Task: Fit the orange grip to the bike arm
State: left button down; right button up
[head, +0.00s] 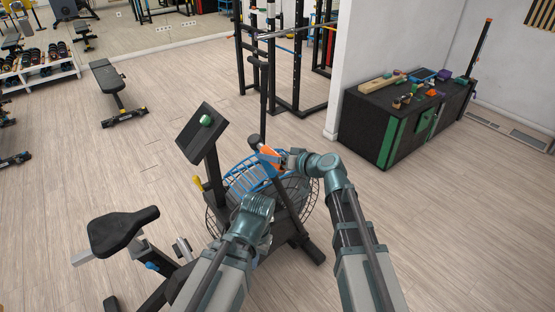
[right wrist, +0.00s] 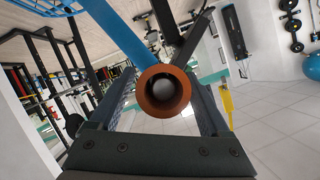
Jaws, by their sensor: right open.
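The orange grip (head: 269,153) is a short hollow tube beside the bike's fan. In the right wrist view the grip (right wrist: 163,92) shows end-on, with its open mouth towards the camera and a pale round shape inside. It lies between the two fingers of my right gripper (right wrist: 163,105), which are open. A blue bar (right wrist: 118,38), perhaps the bike arm, runs to just behind the grip; whether the grip is on it I cannot tell. My right gripper (head: 277,158) reaches in from the right. My left gripper (head: 258,203) is lower, before the fan, its fingers unclear.
The exercise bike has a black seat (head: 123,230), a console (head: 202,133) and a tall black lever (head: 263,100). A black cabinet (head: 362,123) with small items on top stands at the right wall. A rack (head: 297,80) stands behind. The wooden floor is open at left.

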grip_shut()
dwell(0.4)
jog(key=shift+r+m+y, duration=0.1)
jog(key=shift+m+y, duration=0.3)
jog(key=shift+m, duration=0.1)
jog(key=shift+w+a, duration=0.65)
jog(key=shift+w, duration=0.25)
dwell(0.6)
grip_release()
